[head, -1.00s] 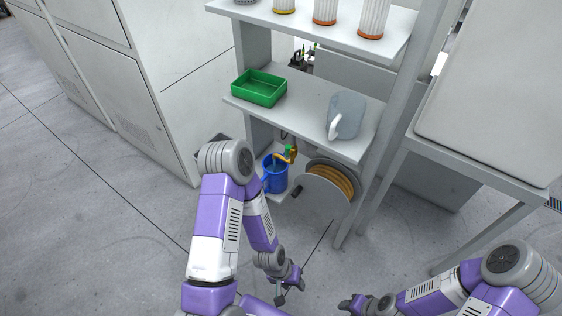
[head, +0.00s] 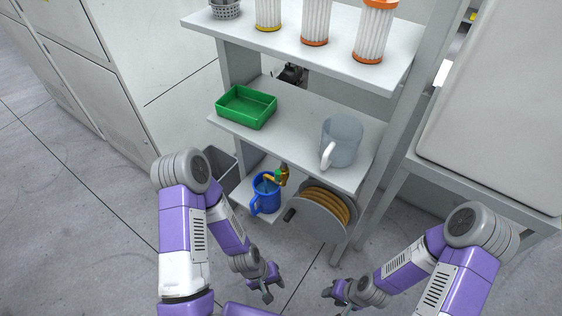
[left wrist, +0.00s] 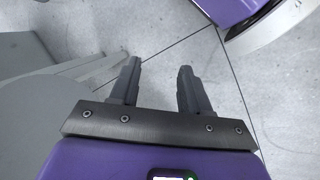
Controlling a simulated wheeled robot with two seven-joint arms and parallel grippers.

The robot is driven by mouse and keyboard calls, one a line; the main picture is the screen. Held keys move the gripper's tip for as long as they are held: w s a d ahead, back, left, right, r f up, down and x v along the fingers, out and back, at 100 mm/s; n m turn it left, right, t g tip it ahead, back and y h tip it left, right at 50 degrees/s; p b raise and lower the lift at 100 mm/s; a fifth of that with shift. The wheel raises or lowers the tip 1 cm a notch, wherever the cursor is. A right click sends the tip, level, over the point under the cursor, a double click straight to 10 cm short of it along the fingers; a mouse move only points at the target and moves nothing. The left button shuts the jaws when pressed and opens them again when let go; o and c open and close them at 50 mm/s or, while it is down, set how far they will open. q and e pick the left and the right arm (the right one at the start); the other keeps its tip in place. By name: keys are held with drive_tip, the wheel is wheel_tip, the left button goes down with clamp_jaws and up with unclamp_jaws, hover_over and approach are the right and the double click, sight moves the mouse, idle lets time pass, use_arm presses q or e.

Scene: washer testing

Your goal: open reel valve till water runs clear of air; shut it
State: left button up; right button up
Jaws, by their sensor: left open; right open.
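The reel valve (head: 281,175) is a small brass tap with a green part, under the middle shelf. It stands beside the hose reel (head: 325,208), which carries an orange-brown hose. A blue jug (head: 265,195) sits below the spout on the low shelf. A thin bluish streak shows at the jug's mouth; I cannot tell whether it is running water, or how the valve is set. My left gripper (head: 267,287) is open and empty, low in front of the shelf, clear of valve and jug. Its fingers show apart over floor in the left wrist view (left wrist: 158,88). My right gripper (head: 330,291) is open and empty, to its right.
The middle shelf (head: 285,128) holds a green tray (head: 246,106) and a clear jug (head: 341,142). White filters (head: 316,20) stand on the top shelf. A grey bin (head: 219,168) is left of the blue jug. A white cabinet stands left; floor in front is free.

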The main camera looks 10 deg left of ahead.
sight(275, 176)
use_arm(q)
drive_tip(key=w+d+r+n+h, duration=0.2)
drive_tip(key=r+n+h, duration=0.2)
drive_tip(key=n, duration=1.1)
drive_tip(key=w+d+r+n+h, duration=0.2)
drive_tip(key=r+n+h, duration=0.15)
drive_tip(key=n, duration=1.05)
drive_tip(key=w+a+r+n+t+y, duration=0.1)
drive_tip(key=w+a+r+n+t, duration=0.4)
drive_tip(key=n, duration=0.5)
drive_tip(key=w+a+r+n+t+y+p, duration=0.1)
drive_tip(key=w+a+r+n+t, duration=0.3)
drive_tip(key=w+n, duration=0.45)
drive_tip(key=w+a+r+n+t+y, duration=0.1)
drive_tip(key=w+a+r+n+t, duration=0.3)
drive_tip(key=n+t, duration=0.5)
drive_tip(key=w+d, duration=0.1)
drive_tip(key=w, duration=0.1)
drive_tip(key=w+d+n+g+b, duration=0.1)
drive_tip(key=w, duration=0.2)
drive_tip(key=w+d+f+g, duration=0.1)
drive_tip(key=w, duration=0.1)
drive_tip(key=shift+w+d+n+h+b, duration=0.2)
drive_tip(key=shift+w+n+h+b, duration=0.05)
drive_tip(key=shift+w+n+b, duration=0.1)
use_arm(e)
drive_tip(key=shift+f, duration=0.15)
use_arm(q)
drive_tip(key=shift+s, duration=0.1)
clamp_jaws()
